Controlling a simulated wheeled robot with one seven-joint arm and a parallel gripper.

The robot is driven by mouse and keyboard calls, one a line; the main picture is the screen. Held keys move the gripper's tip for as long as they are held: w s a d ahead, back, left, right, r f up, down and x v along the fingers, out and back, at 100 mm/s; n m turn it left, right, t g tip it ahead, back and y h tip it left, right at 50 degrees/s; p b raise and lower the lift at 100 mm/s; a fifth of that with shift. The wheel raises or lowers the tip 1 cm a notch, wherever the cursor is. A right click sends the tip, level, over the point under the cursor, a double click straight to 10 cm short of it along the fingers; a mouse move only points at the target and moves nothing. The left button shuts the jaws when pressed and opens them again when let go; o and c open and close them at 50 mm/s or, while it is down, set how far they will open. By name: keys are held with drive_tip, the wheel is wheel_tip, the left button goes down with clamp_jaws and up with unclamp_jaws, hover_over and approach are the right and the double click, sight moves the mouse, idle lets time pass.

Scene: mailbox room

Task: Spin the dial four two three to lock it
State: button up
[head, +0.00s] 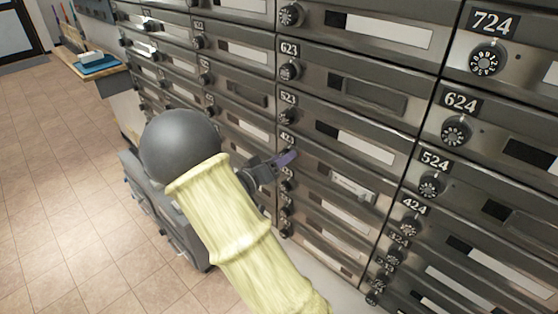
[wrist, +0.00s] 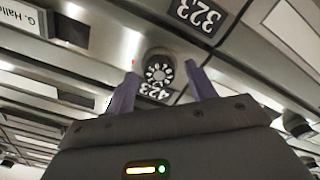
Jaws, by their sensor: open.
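The 423 label (head: 287,138) is on the metal mailbox wall in the head view. In the wrist view, the 423 label (wrist: 153,93) appears upside down beside its round black dial (wrist: 158,70), which has a ring of white digits. My gripper (wrist: 161,70) is open, with its two purple fingers on either side of the dial in the picture. I cannot tell whether the fingers touch it. In the head view, my gripper (head: 288,158) is at the wall just under the 423 label and hides the dial there. The digit the dial is set to is too small to read.
The 323 label (wrist: 198,14) is close by in the wrist view. The 523 dial (head: 287,115) is above, and the 424 dial (head: 410,227) is to the right. A wooden counter (head: 100,72) stands at the far left. The tiled floor (head: 60,170) is clear.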

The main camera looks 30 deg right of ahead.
drive_tip(key=c, duration=1)
drive_tip(key=shift+m, duration=0.4)
drive_tip(key=shift+s+m+b, duration=0.1)
drive_tip(key=shift+m+b, duration=3.25)
drive_tip(key=shift+m, duration=2.95)
